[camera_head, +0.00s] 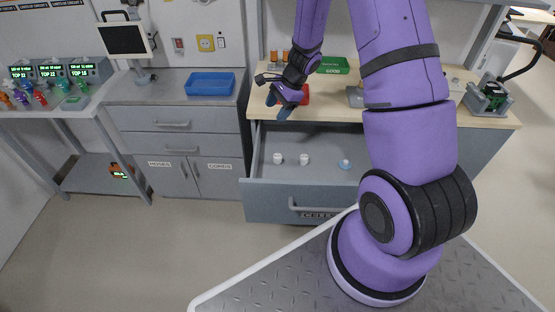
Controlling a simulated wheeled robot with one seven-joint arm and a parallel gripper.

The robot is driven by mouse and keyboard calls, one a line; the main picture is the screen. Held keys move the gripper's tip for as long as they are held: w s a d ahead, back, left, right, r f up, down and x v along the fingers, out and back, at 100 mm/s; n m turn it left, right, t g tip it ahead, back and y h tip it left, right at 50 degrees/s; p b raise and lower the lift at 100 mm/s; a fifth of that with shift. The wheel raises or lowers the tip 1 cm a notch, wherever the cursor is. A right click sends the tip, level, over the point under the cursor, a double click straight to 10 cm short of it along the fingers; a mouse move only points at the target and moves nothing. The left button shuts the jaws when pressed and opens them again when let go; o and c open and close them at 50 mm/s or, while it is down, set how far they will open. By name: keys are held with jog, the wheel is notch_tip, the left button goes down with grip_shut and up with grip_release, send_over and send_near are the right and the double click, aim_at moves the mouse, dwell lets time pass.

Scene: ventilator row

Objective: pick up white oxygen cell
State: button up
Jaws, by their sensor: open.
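Two small white cylindrical pieces, likely the oxygen cells, stand in an open grey drawer; one white cell (277,158) is at the left and the other white cell (304,159) is just right of it. They are apart. A small light-blue piece (344,164) lies further right in the same drawer (265,185). My gripper (277,106) is open and empty, tilted downward near the front left edge of the wooden worktop. It appears above and behind the white cells in the picture, apart from them.
The wooden worktop (330,114) holds a red item (304,94), a green box (333,65) and a grey device (355,97). A blue tray (210,84) sits on the grey counter at left. My arm hides the drawer's right end. The drawer's middle has free room.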

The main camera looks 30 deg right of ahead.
aim_at(277, 156)
jog(key=f+m, duration=0.1)
jog(key=f, duration=0.4)
jog(key=d+f+m, duration=0.1)
jog(key=f, duration=0.5)
jog(key=d+f+m, duration=0.1)
jog(key=f+m, duration=0.1)
jog(key=f, duration=0.4)
jog(key=shift+s+g, duration=0.25)
jog(key=shift+g, duration=0.05)
jog(key=shift+x, duration=3)
jog(key=shift+s, duration=0.1)
jog(key=c, duration=1)
